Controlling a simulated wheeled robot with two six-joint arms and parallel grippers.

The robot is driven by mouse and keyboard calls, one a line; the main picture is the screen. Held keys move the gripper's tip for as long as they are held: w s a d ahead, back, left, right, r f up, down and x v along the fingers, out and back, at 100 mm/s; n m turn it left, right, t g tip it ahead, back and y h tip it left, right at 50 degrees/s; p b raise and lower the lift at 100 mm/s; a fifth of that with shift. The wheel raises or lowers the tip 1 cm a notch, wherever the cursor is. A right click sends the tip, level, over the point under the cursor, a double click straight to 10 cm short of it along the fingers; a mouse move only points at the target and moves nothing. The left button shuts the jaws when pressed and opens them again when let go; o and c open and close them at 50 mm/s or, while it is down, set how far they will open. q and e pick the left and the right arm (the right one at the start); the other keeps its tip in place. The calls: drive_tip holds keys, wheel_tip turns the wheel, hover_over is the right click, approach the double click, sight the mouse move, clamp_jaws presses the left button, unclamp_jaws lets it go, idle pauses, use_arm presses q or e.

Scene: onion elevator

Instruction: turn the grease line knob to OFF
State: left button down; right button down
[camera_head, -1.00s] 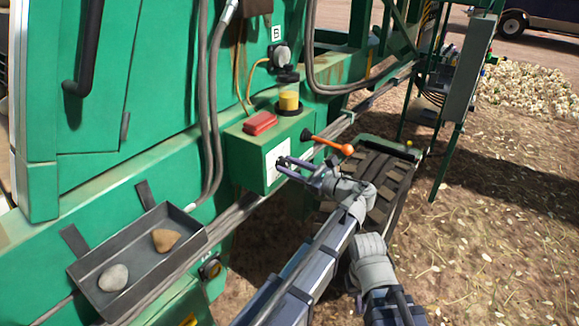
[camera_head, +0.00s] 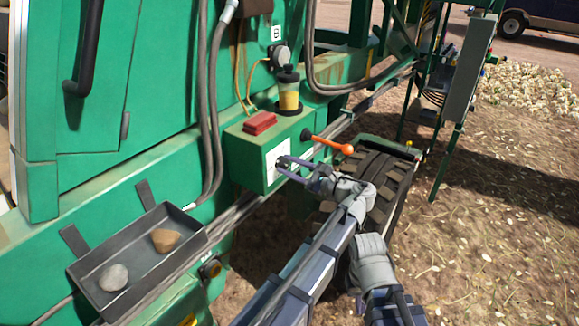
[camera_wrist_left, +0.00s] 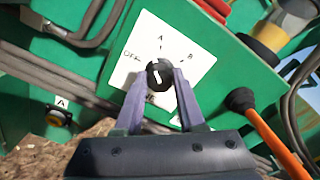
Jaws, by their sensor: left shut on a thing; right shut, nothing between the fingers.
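The grease line knob (camera_wrist_left: 158,76) is a round black knob with a white mark, on a white label plate (camera_wrist_left: 188,62) in the left wrist view. OFF is printed to its left, A above, B to its right; lettering below is partly hidden. The white mark runs nearly upright, slightly tilted; I cannot tell which end points. My left gripper (camera_wrist_left: 161,92) is shut on the knob, one purple finger on each side. In the head view my left gripper (camera_head: 280,163) is at the front of the green box (camera_head: 243,158). My right gripper's fingers do not show.
An orange-tipped lever (camera_head: 330,145) sticks out right of the knob. A red block (camera_head: 260,123) and a yellow-filled cup (camera_head: 289,98) are on top of the box. A grey tray (camera_head: 140,265) with two lumps hangs lower left. A tyre (camera_head: 385,185) stands behind my arm.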

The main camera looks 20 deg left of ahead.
use_arm(q)
drive_tip(key=n, duration=0.4)
drive_tip(key=shift+f+n, duration=0.1)
drive_tip(key=shift+n, duration=1.6)
drive_tip(key=c, duration=0.5)
unclamp_jaws()
